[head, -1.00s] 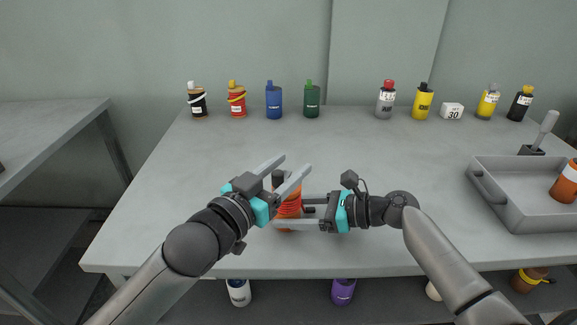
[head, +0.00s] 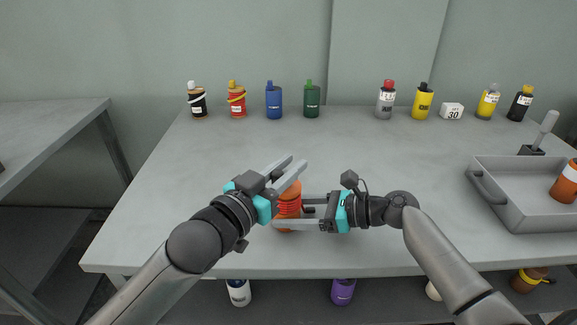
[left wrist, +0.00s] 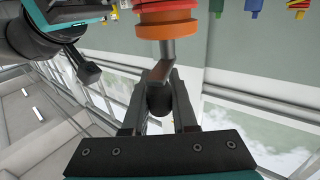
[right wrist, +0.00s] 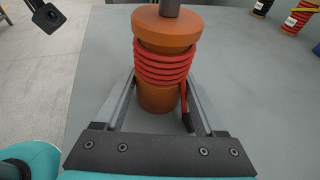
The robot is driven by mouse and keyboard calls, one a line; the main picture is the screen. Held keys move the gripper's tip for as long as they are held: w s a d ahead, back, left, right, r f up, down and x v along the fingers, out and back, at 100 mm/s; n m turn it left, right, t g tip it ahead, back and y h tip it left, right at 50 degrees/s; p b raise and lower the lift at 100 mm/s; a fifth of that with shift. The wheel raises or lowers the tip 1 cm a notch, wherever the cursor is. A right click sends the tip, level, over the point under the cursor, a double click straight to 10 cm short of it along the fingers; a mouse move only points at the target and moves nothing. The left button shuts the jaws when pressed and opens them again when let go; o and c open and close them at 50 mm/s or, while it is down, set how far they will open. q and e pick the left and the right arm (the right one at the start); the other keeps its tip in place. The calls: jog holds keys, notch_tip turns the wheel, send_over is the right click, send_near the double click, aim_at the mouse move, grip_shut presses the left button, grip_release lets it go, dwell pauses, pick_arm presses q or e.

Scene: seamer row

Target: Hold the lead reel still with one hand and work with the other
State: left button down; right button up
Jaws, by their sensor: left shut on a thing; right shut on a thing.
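The lead reel (head: 289,203), an orange spool wound with red cord, stands upright near the table's front edge. In the right wrist view the reel (right wrist: 160,95) sits between my right gripper's fingers; a cord end with a black tip (right wrist: 188,122) hangs down its side. My right gripper (head: 290,214) is shut on the reel, low down. In the left wrist view a grey shaft with a bent arm (left wrist: 160,72) leads from the reel to a dark knob (left wrist: 159,103). My left gripper (head: 297,161) is shut on this knob above the reel, which hides the knob in the head view.
Several bottles and reels, such as a blue bottle (head: 274,102), line the table's back edge with a white "30" block (head: 452,111). A grey tray (head: 490,206) holding an orange item (head: 565,183) stands at right. The table's middle (head: 330,150) is clear.

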pick_arm(q)
jog(key=shift+d+n+y, duration=0.15)
jog(key=shift+n+y, duration=0.15)
jog(key=shift+y, duration=0.1)
jog(key=shift+n+t+y, duration=0.7)
jog(key=shift+y, duration=0.1)
jog(key=shift+d+n+t+y, duration=0.1)
jog(key=shift+n+t+y, duration=0.35)
jog(key=shift+y, duration=0.45)
jog(key=shift+w+n+y, duration=0.1)
jog(key=shift+n+y, duration=0.15)
jog(key=shift+y, duration=0.05)
jog(key=c, duration=0.7)
grip_release()
jog(key=v, duration=1.2)
